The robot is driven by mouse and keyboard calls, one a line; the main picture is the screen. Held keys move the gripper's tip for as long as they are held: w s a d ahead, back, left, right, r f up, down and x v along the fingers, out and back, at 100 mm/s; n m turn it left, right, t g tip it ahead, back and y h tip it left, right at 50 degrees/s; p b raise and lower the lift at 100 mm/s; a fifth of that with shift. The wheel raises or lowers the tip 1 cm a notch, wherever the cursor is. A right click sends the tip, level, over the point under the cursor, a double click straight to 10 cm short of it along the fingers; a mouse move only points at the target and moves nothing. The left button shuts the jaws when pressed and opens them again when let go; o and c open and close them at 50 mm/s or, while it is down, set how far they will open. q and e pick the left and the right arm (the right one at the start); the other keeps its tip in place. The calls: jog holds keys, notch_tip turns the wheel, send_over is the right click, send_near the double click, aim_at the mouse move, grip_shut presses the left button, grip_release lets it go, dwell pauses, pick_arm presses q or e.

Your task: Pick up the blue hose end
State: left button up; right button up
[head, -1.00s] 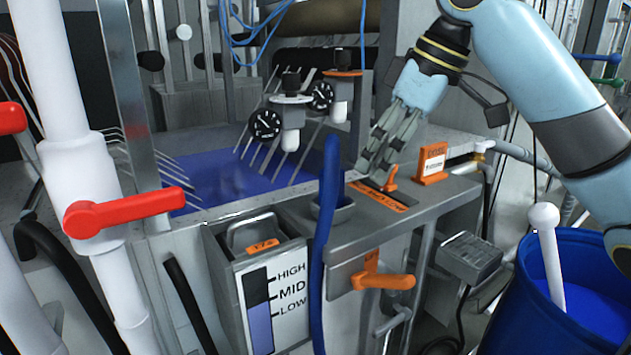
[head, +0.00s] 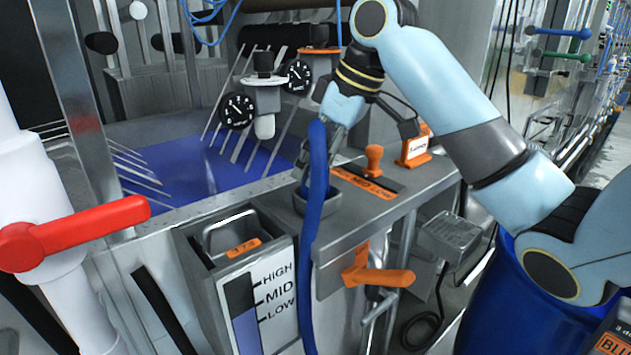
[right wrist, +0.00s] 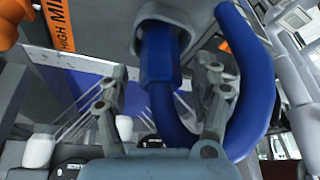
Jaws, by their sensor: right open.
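The blue hose (head: 316,185) arches up out of a small grey cup (head: 327,204) on the metal ledge and hangs down in front of it. My right gripper (head: 328,150) is at the top of the hose, partly hidden behind it. In the right wrist view, the hose end (right wrist: 158,68) sits in the cup's mouth. The open fingers of my right gripper (right wrist: 160,92) stand on either side of the hose; whether they touch it cannot be told. The hose's loop curves around past the right finger. My left gripper is not in view.
An orange knob (head: 374,160) and an orange sign block (head: 415,148) stand right of the cup. An orange valve handle (head: 380,277) juts out below. A level box (head: 245,240), a red lever (head: 75,233) and gauges (head: 237,111) are at left. A blue barrel (head: 490,305) stands right.

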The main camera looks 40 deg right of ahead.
jog(key=shift+x, duration=1.2)
grip_shut()
